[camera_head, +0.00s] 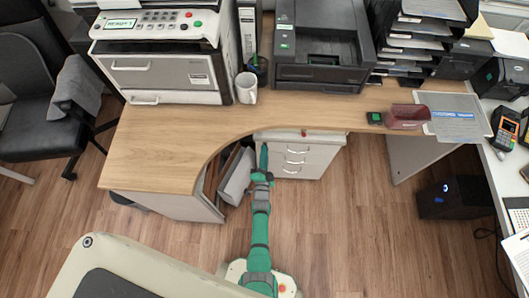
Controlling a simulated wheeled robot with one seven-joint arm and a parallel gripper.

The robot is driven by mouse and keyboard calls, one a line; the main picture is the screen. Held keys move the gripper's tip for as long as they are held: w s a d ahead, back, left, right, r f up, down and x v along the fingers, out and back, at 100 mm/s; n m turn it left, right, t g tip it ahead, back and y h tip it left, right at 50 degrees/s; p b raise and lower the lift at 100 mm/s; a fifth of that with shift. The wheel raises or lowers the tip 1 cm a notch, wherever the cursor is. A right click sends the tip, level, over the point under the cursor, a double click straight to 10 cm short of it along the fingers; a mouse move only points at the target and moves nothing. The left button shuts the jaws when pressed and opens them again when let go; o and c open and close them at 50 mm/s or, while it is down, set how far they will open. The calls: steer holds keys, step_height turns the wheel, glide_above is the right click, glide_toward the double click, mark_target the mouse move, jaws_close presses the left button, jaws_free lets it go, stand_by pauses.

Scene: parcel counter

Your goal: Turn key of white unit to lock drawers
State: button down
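The white drawer unit (312,168) stands on the floor under the desk, its front facing me with three pale handles one above another. The drawers look shut. A small red spot (304,133) shows at the unit's top edge, just under the desk edge; it may be the key, but it is too small to tell how it is turned. My green arm reaches up from the bottom of the picture. My gripper (264,156) is at the left side of the unit's front, left of the red spot. Its fingers are too small to make out, and I cannot tell whether it touches the unit.
The curved wooden desk (160,150) overhangs the unit. A grey box-like object (237,176) stands close left of my arm. A white mug (246,88), a black printer (320,45) and a maroon tray (407,117) are on the desk.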

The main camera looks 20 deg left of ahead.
steer(key=n, duration=1.2)
steer(key=shift+d, duration=0.1)
steer(key=shift+n, duration=0.4)
steer(key=c, duration=2)
jaws_free()
steer(key=v, duration=1)
steer(key=shift+s, duration=0.4)
steer(key=shift+d, duration=0.1)
